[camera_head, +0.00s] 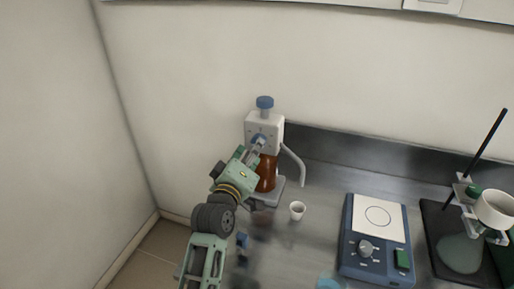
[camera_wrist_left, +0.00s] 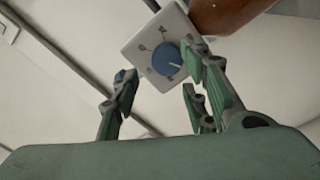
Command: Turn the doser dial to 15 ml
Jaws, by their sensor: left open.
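The doser (camera_head: 265,122) is a white block with a blue knob on top, set over a brown bottle (camera_head: 268,172) with a bent spout on the right. Its blue dial (camera_wrist_left: 167,60) sits on the white front face with markings around it and a pale pointer line toward the lower right. The markings are too small to read. My left gripper (camera_head: 259,146) is in front of the dial in the head view. In the left wrist view its fingers (camera_wrist_left: 160,88) are open on either side of the dial, with a gap to it. My right gripper is not in view.
A small white cup (camera_head: 297,211) stands right of the bottle. A blue hotplate stirrer (camera_head: 345,262) with a white top is further right. A stand with a flask (camera_head: 460,253) is at the far right. The wall is close behind the doser.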

